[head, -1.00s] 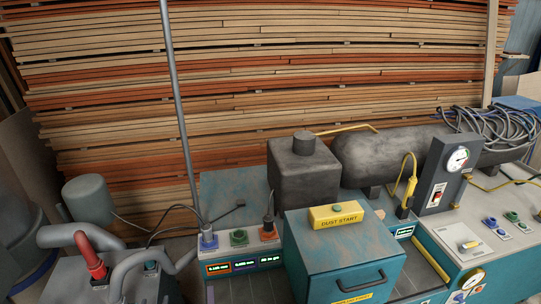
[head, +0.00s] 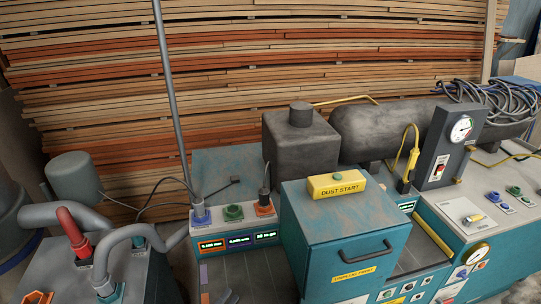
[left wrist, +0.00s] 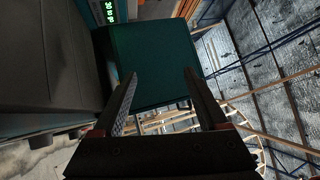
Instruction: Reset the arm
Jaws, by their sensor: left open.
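My left gripper (left wrist: 160,76) shows in the left wrist view. Its two dark fingers stand apart with nothing between them. Beyond the fingertips is a teal box-like surface (left wrist: 155,55); I cannot tell whether they touch it. In the head view I cannot clearly make out the left gripper. My right gripper is in neither view.
A teal cabinet (head: 335,225) with a yellow DUST START box (head: 336,186) stands in the middle. A pressure gauge panel (head: 454,150) and coiled cables (head: 495,100) are at right. Grey pipes (head: 125,240) with a red part (head: 72,228) are at left. Stacked boards (head: 250,60) fill the back.

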